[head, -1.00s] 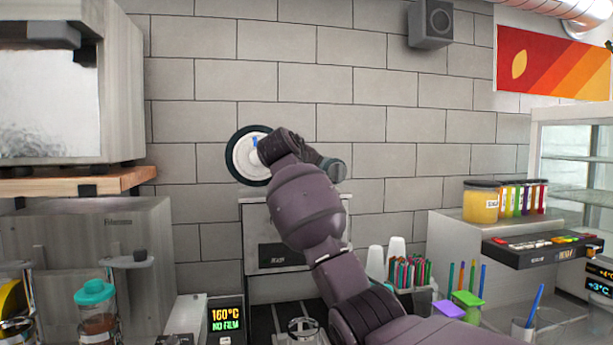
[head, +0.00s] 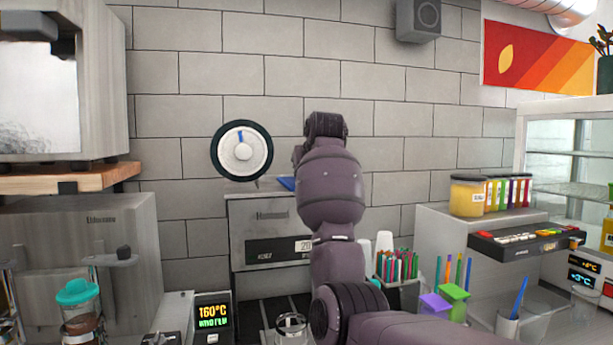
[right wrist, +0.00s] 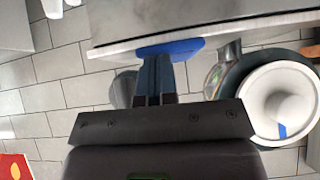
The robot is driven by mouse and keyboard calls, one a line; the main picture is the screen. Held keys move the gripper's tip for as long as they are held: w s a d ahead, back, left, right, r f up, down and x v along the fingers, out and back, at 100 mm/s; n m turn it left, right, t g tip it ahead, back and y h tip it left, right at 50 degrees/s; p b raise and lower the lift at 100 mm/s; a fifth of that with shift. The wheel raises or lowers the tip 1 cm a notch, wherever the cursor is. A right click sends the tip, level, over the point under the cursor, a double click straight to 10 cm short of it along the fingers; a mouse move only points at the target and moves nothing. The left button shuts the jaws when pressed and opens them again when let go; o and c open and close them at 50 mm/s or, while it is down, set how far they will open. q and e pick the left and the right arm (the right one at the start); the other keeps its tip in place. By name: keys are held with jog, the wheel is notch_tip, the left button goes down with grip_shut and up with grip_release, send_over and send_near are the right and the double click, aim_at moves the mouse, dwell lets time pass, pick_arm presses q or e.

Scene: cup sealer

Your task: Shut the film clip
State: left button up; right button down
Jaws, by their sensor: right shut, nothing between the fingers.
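The sealer (head: 268,240) stands against the wall, partly hidden by my right arm. A blue flap (head: 287,183), which looks like the film clip, shows at its top edge; it also shows in the right wrist view (right wrist: 180,46). The white film reel (head: 242,150) with a dark rim and a blue mark is at the upper left of the sealer; it also shows in the right wrist view (right wrist: 275,105). My right gripper (right wrist: 155,92) is shut and empty, its fingertips at or very near the blue flap; I cannot tell if they touch. My left gripper is out of view.
A display (head: 213,316) reads 160°C, with what looks like "wind film" below. A clear cup (head: 291,328) stands below the sealer. Pens, boxes and white cups (head: 384,241) stand right of my arm. A jar with a teal lid (head: 78,292) is at left.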

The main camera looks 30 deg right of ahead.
pick_arm(q)
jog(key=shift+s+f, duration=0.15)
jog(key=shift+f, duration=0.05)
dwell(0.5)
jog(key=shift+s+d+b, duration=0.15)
jog(key=shift+b, duration=0.15)
pick_arm(e)
jog(key=w+r+v, duration=0.2)
jog(key=v, duration=1)
jog(key=shift+s+r, duration=0.25)
jog(key=shift+s, duration=0.05)
jog(key=shift+d, duration=0.1)
